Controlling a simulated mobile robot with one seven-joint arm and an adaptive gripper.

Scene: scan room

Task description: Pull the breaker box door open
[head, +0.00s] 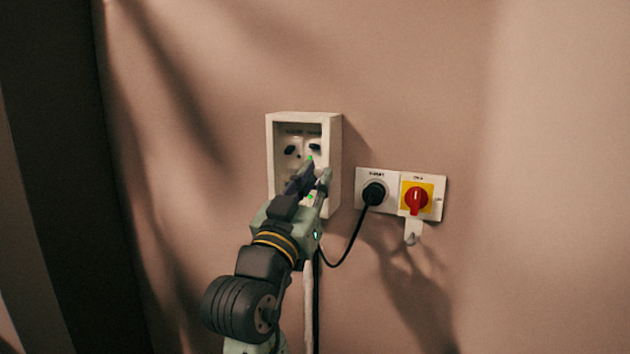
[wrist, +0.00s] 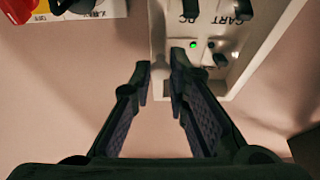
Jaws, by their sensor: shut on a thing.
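The white breaker box (head: 272,135) is on the wall in the head view, its recessed front with dark switches facing out. My gripper (head: 313,180) is at the box's lower right part and covers some of it. In the wrist view, which looks upside down, my gripper (wrist: 161,80) has one finger on each side of a pale upright edge of the breaker box (wrist: 240,83). It is shut on that edge. I cannot make out a separate door panel or tell whether this edge belongs to the door. A small green light shows beside the fingers.
Right of the box is a wall plate (head: 363,201) with a black plug (head: 374,193) and a cable (head: 350,243) hanging down near my arm. Beside it is a red rotary switch (head: 416,199) on yellow, with a pale tag (head: 412,232) below. The wall further right is bare.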

